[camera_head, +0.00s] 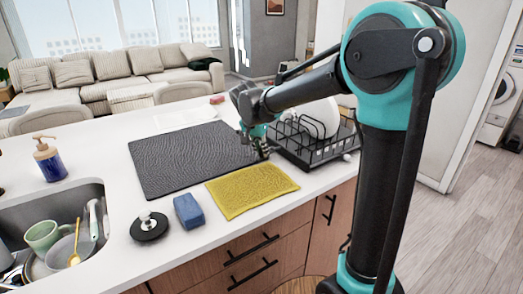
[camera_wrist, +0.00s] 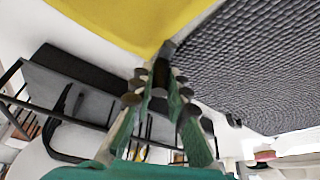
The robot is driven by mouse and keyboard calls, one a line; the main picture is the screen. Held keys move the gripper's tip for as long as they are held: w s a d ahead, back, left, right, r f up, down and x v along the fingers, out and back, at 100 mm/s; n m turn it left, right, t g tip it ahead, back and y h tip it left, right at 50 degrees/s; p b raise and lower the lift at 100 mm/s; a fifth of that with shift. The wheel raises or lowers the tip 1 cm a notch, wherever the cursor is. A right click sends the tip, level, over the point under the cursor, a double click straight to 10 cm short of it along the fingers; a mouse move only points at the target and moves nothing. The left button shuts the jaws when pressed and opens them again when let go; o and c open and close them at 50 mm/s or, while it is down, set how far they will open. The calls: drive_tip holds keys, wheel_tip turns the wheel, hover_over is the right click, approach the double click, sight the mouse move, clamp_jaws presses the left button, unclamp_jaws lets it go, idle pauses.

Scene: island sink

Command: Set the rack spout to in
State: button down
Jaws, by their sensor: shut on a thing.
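The black dish rack (camera_head: 318,152) stands on the island's right part with a white plate (camera_head: 322,116) in it. In the wrist view the rack's dark tray (camera_wrist: 75,82) and wires are on the left. My gripper (camera_head: 263,151) is low at the rack's left end. In the wrist view my gripper (camera_wrist: 162,80) has its fingers close together, shut on a small dark piece (camera_wrist: 167,48) at the tips, which looks like the rack spout. The fingers hide most of it, so I cannot tell which way it points.
A yellow cloth (camera_head: 252,190) lies just in front of my gripper, and a dark grey mat (camera_head: 185,160) lies to the left. A blue sponge (camera_head: 188,212), a black round item (camera_head: 149,227), a soap bottle (camera_head: 49,160) and the sink (camera_head: 40,208) with dishes are farther left.

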idle(0.4)
drive_tip(key=d+n+y, duration=0.1)
drive_tip(key=n, duration=0.1)
drive_tip(key=s+d+n, duration=0.1)
drive_tip(key=n, duration=0.1)
drive_tip(key=shift+s+d+n+t+y, duration=0.2)
drive_tip(key=shift+n+t+y, duration=0.2)
drive_tip(key=d+n+y, duration=0.1)
drive_tip(key=n, duration=0.1)
drive_tip(key=d+n, duration=0.1)
drive_tip(key=n, duration=0.1)
drive_tip(key=shift+s+d+n+y, duration=0.1)
drive_tip(key=shift+d+n+y, duration=0.2)
drive_tip(key=shift+y, duration=0.1)
drive_tip(key=n, duration=0.1)
drive_tip(key=d+n+y, duration=0.1)
drive_tip(key=n, duration=0.1)
drive_tip(key=shift+w+d+g, duration=0.2)
drive_tip(key=shift+d+g, duration=0.1)
drive_tip(key=shift+w+d+n+g+y, duration=0.2)
drive_tip(key=shift+d+n+y, duration=0.1)
drive_tip(key=shift+n, duration=0.45)
drive_tip(key=shift+w+d+n+g+y, duration=0.1)
drive_tip(key=shift+d+n+g+y, duration=0.15)
drive_tip(key=shift+n, duration=0.5)
drive_tip(key=c, duration=1.5)
unclamp_jaws()
